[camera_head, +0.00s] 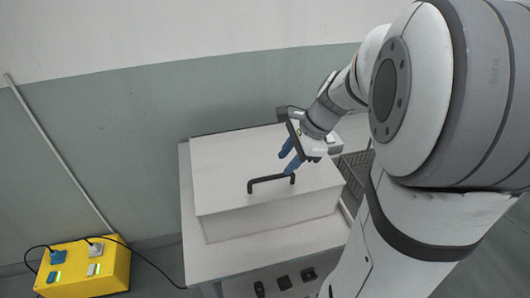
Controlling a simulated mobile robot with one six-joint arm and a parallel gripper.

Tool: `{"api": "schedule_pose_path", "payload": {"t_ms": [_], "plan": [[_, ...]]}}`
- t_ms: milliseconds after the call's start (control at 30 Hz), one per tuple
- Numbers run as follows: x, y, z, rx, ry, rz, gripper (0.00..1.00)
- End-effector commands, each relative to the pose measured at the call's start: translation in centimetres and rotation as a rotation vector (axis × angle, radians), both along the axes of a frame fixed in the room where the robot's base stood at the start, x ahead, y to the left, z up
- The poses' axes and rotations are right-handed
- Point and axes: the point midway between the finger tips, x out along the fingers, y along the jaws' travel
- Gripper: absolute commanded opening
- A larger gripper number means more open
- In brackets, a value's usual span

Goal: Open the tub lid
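The white tub lid (230,165) lies flat and closed on the box-shaped tub (270,219). A black bar handle (268,180) stands up near the lid's front edge. My gripper (285,163) has two blue fingers, with a visible gap between them. It reaches in from the upper right and hangs over the lid, just behind the handle's right end. The lower fingertip overlaps the handle's right end in this view; I cannot tell whether they touch. Nothing shows between the fingers.
The tub stands on a light grey bench (190,252) with dark controls (284,282) on its front. A dark mesh basket (355,170) is to its right, partly behind my arm. A yellow box (88,270) with plugs and a black cable sits at lower left. A wall is behind.

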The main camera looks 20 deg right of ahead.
Motion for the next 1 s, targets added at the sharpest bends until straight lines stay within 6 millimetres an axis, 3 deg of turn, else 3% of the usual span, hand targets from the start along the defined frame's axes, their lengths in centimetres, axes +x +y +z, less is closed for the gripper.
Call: {"api": "schedule_pose_path", "payload": {"t_ms": [300, 700, 1000], "plan": [[0.7, 1.8, -4.3, -0.001, 0.002, 0.004, 0.34], [0.9, 2.1, -5.0, -0.003, 0.0, 0.003, 0.33], [0.9, 2.0, -5.0, -0.003, -0.001, 0.002, 0.09]]}}
